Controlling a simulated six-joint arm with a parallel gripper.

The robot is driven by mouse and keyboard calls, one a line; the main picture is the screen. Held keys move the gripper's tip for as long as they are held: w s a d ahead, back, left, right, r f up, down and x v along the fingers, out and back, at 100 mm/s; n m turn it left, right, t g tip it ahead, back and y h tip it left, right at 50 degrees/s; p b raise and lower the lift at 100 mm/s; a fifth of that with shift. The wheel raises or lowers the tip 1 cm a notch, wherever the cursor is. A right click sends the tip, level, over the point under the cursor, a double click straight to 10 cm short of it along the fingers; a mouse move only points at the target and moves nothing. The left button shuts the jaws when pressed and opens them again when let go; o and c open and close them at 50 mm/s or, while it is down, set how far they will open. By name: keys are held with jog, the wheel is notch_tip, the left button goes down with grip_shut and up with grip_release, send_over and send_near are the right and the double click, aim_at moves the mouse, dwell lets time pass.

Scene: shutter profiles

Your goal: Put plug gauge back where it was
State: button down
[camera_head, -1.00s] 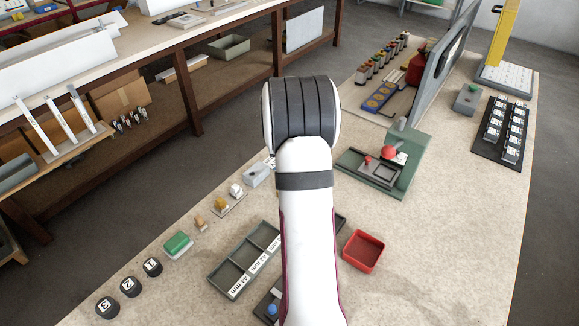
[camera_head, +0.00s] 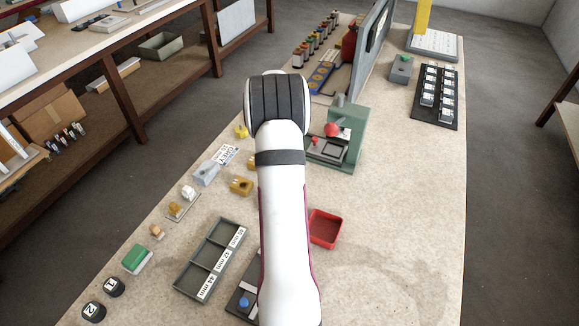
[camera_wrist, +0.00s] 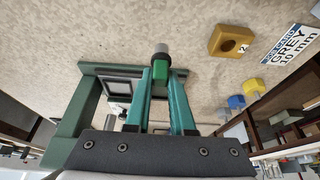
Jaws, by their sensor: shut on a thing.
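The plug gauge (camera_wrist: 159,58), with a grey rounded end and a green body, is between the fingertips of my gripper (camera_wrist: 160,77) in the wrist view. My gripper's teal fingers are shut on it. Its far end shows against the bench surface; its height above the bench I cannot tell. In the head view my arm hides both the fingers and the gauge. A yellow block with a round hole (camera_wrist: 231,41), marked 2, lies to the right of the gauge in the wrist view. It seems to be the yellow block (camera_head: 241,186) left of my arm in the head view.
The green press-like fixture (camera_head: 355,150) stands close to my arm; it also shows in the wrist view (camera_wrist: 73,122). A grey-card label (camera_head: 228,155), a three-part tray (camera_head: 188,268) and a red bin (camera_head: 325,229) are nearby.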

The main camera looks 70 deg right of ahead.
jog(key=shift+f, duration=2.3)
jog(key=shift+f, duration=0.15)
jog(key=c, duration=0.8)
grip_release()
jog(key=shift+o, duration=0.2)
